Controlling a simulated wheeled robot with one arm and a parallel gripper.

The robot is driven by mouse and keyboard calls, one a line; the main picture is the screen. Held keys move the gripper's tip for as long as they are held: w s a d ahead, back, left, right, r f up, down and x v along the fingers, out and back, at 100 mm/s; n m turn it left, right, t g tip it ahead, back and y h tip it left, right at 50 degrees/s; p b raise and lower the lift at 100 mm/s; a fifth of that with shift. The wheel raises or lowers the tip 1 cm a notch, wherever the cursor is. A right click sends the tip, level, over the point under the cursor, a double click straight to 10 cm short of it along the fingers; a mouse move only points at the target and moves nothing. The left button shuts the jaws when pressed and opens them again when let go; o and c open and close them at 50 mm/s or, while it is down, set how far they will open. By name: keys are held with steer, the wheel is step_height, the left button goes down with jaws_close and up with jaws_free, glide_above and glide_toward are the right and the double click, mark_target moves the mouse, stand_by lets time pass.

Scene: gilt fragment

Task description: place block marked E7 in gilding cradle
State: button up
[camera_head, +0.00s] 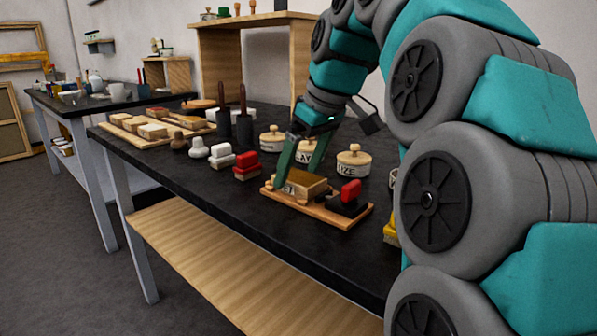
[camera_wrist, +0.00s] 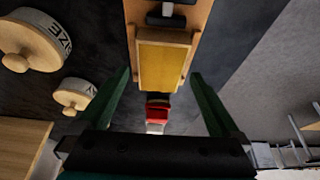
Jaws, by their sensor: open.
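The gilding cradle, a wooden board with raised wooden parts (camera_head: 312,207), lies near the table's front edge. A block with a gold-brown top (camera_head: 305,184) rests in it; faint marking shows at its left end, too small to read surely as E7. In the wrist view the block's golden face (camera_wrist: 162,66) sits between wooden side strips of the cradle (camera_wrist: 195,24). My gripper (camera_head: 299,180) is open above the cradle, one green finger on either side of the block. In the wrist view the fingers (camera_wrist: 161,73) stand apart from the block, with gaps both sides.
A red-topped black item (camera_head: 349,198) sits at the board's right end. Lidded pots (camera_head: 353,161) stand behind, one marked SIZE. A red block stack (camera_head: 246,166) and white pieces (camera_head: 221,156) stand left. A wooden tray (camera_head: 122,129) holds several blocks farther left.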

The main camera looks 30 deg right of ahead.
mark_target(307, 179)
steer(key=v, duration=0.4)
steer(key=shift+w, duration=0.1)
steer(key=shift+p+v, duration=0.75)
steer(key=shift+v, duration=0.1)
steer(key=shift+r, duration=0.3)
stand_by(1.1)
